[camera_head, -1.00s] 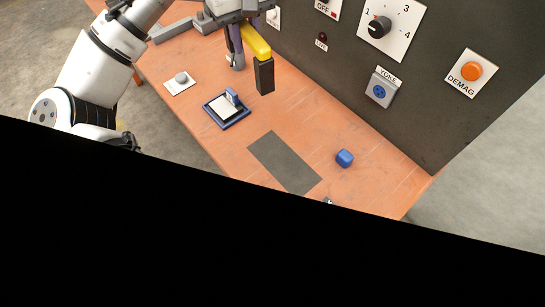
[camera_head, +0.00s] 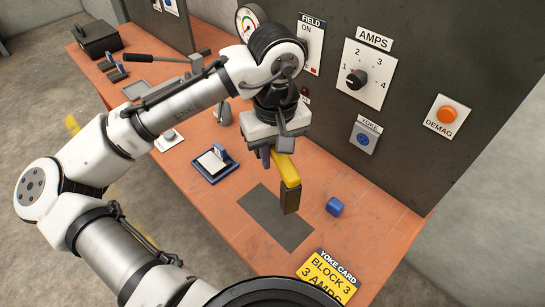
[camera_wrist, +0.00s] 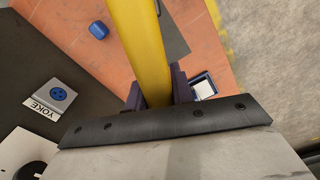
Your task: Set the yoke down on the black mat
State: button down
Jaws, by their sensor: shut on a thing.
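The yoke (camera_head: 287,170) is a yellow bar with a dark block hanging at its near end. My gripper (camera_head: 271,157) is shut on it; the yellow bar also runs between the fingers in the wrist view (camera_wrist: 144,45). The black mat (camera_head: 268,214) is a dark grey rectangle lying flat on the orange bench. In the head view the yoke's dark block overlaps the mat's right part; its height above the mat is hard to tell. In the wrist view part of the mat (camera_wrist: 174,38) shows right of the bar. The yoke's far end is hidden behind my gripper.
A blue block (camera_head: 334,207) sits right of the mat. A blue-framed tray (camera_head: 214,165) lies to its left. A yellow yoke card (camera_head: 330,275) is at the front. The dark panel with the YOKE socket (camera_head: 364,138) and AMPS dial (camera_head: 356,79) rises behind.

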notch_tip(320, 180, down, 16)
jog(key=shift+r, duration=0.2)
dwell(0.4)
jog(key=shift+f, duration=0.15)
jog(key=c, duration=1.2)
grip_release()
notch_tip(320, 180, up, 12)
